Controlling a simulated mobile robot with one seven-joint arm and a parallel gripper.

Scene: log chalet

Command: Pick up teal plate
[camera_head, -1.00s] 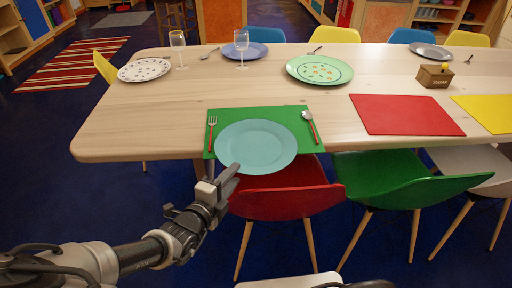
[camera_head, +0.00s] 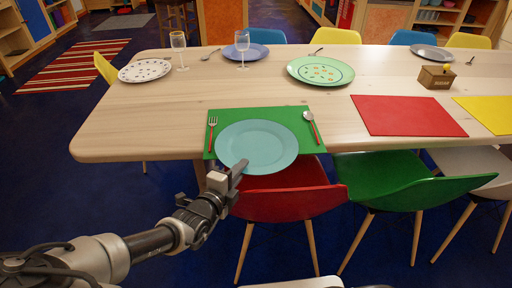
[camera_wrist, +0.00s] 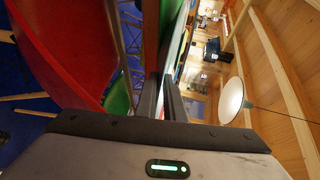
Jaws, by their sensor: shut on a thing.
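The teal plate (camera_head: 257,143) is round and lies flat over the green placemat (camera_head: 285,113), its near rim jutting past the table's front edge. My gripper (camera_head: 238,167) reaches in from the lower left and is shut on the plate's near rim. In the wrist view my two fingers (camera_wrist: 162,100) point up the picture, close together, with the plate edge-on at their tips. The wrist view is turned sideways, and most of the plate's face is hidden there. I cannot tell whether the plate is clear of the mat.
Two wine glasses, a spotted plate (camera_head: 144,70) and a green patterned plate (camera_head: 320,71) stand farther back.

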